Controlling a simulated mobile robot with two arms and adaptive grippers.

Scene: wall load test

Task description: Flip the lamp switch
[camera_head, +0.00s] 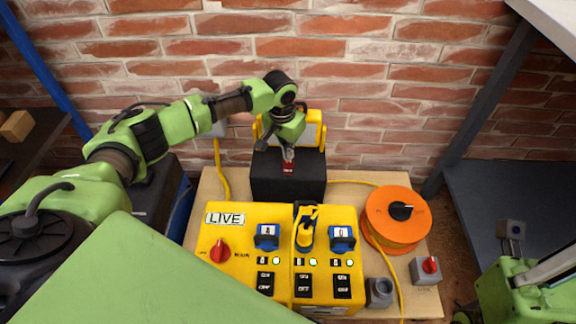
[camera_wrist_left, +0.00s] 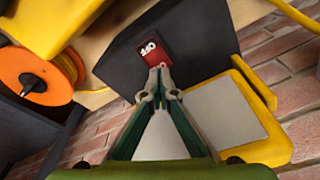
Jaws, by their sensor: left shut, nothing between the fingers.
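The lamp switch is a small red rocker (camera_head: 289,169) on the front top of a black box (camera_head: 262,178) at the back of the bench. A yellow work lamp (camera_head: 308,130) stands behind the box. In the left wrist view the red switch (camera_wrist_left: 150,48) has white lettering and sits just beyond the fingertips. My left gripper (camera_head: 288,153) is shut and empty, pointing down at the switch. Its fingertips (camera_wrist_left: 158,76) look very close to the switch's lower edge; I cannot tell if they touch. My right gripper (camera_head: 512,235) is far off at the right edge.
A yellow LIVE panel (camera_head: 232,240) with a red knob, blue plugs and black switches lies in front of the box. An orange cable reel (camera_head: 405,232) and a grey box with red knob (camera_head: 427,270) are to its right. A brick wall (camera_head: 370,60) closes the back.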

